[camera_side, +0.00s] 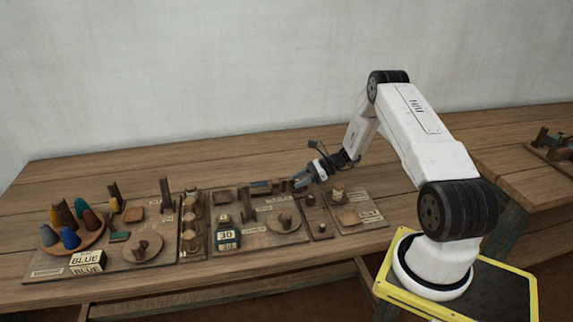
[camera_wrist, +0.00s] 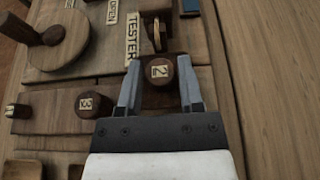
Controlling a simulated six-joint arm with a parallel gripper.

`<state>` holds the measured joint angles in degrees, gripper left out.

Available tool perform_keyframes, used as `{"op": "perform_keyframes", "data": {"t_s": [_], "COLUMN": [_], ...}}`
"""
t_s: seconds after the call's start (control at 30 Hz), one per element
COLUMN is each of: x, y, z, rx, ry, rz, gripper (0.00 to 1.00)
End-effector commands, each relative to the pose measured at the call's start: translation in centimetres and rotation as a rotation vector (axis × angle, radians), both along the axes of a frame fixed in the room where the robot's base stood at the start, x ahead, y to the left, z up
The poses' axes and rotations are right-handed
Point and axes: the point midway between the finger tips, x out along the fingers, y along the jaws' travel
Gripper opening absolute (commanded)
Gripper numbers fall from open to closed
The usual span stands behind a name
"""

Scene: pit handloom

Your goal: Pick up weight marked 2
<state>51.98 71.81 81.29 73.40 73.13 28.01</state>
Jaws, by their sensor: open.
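The weight marked 2 (camera_wrist: 160,72) is a dark brown wooden cylinder with a cream label on its top. In the wrist view it stands between the two fingers of my gripper (camera_wrist: 160,92), which is open. I cannot tell whether either finger touches it. In the side view my gripper (camera_side: 302,179) is low over the back of the board, and the weight cannot be made out clearly there.
The weight marked 3 (camera_wrist: 88,103) stands to the left of my gripper in the wrist view. A label reading TESTER (camera_wrist: 133,35) and a round wooden disc (camera_wrist: 62,38) with a peg lie nearby. A brass-coloured piece (camera_wrist: 155,35) stands just beyond weight 2. Bare table (camera_wrist: 260,60) lies to the right.

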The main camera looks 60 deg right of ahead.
Motion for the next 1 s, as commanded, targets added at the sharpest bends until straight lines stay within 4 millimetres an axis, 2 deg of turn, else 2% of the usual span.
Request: {"op": "perform_keyframes", "data": {"t_s": [0.13,0.63,0.77,0.8,1.0], "x": [0.58,0.61,0.60,0.60,0.61], "y": [0.59,0.59,0.59,0.59,0.58], "z": [-0.33,-0.33,-0.33,-0.33,-0.30], "rx": [0.000,0.000,0.000,0.000,-0.001], "ry": [0.000,0.000,0.000,0.000,-0.001], "rz": [0.001,0.000,0.000,0.000,0.000], "gripper": [0.47,0.47,0.06,0.00,0.00]}}
